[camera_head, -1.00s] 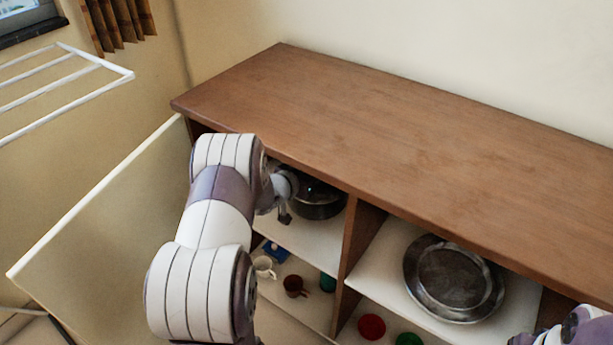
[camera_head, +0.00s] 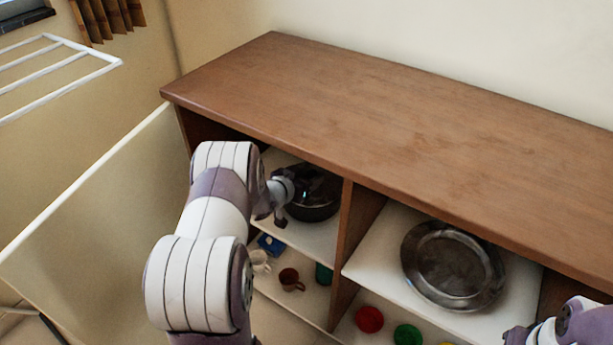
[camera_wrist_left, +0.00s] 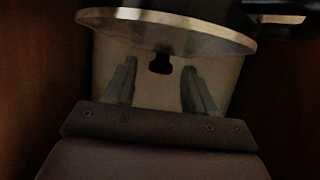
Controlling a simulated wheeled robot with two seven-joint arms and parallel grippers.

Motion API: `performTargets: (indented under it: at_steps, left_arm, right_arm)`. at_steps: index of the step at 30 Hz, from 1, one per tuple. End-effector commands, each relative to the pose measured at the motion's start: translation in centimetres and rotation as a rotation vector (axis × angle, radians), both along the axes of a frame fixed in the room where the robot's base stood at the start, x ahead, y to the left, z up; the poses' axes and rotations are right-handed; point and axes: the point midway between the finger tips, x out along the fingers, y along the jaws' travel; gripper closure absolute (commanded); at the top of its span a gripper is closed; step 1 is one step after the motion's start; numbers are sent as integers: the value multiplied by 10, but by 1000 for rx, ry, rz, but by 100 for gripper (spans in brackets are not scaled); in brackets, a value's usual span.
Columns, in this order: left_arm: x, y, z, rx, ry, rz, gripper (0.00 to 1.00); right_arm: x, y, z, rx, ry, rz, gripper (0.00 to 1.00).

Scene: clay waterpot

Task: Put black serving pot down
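The black serving pot (camera_head: 318,190), dark and shiny, stands on the white upper shelf in the left compartment of the cabinet, upright as far as I can see. The cabinet top and my arm hide part of it. My left gripper (camera_head: 281,217) is at its left front side. In the left wrist view, my left gripper (camera_wrist_left: 159,70) has its fingers apart, with a small dark piece between their tips below a broad metal rim; I cannot tell whether they touch it. My right arm shows at the lower right corner, its fingers out of view.
The brown cabinet (camera_head: 420,110) has a divider (camera_head: 352,230) right of the pot. A round metal pan (camera_head: 453,266) lies in the right compartment. A brown mug (camera_head: 291,280) and a red item (camera_head: 369,319) are on the lower shelf. The open door (camera_head: 100,210) stands left.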

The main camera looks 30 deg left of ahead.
Motion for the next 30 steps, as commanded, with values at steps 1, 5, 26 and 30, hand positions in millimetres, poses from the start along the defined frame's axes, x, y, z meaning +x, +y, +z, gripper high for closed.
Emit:
performTargets:
  at_steps: [1, 5, 26, 30]
  left_arm:
    - [0, 0, 0, 0, 0, 0, 46]
    - [0, 0, 0, 0, 0, 0, 46]
    - [-106, 9, 48, 0, 1, 3, 46]
    - [-101, -4, 58, 58, 137, 37, 46]
  right_arm:
    - [0, 0, 0, 0, 0, 0, 57]
    - [0, 0, 0, 0, 0, 0, 57]
    - [0, 0, 41, 0, 0, 0, 57]
    - [0, 0, 42, 0, 0, 0, 57]
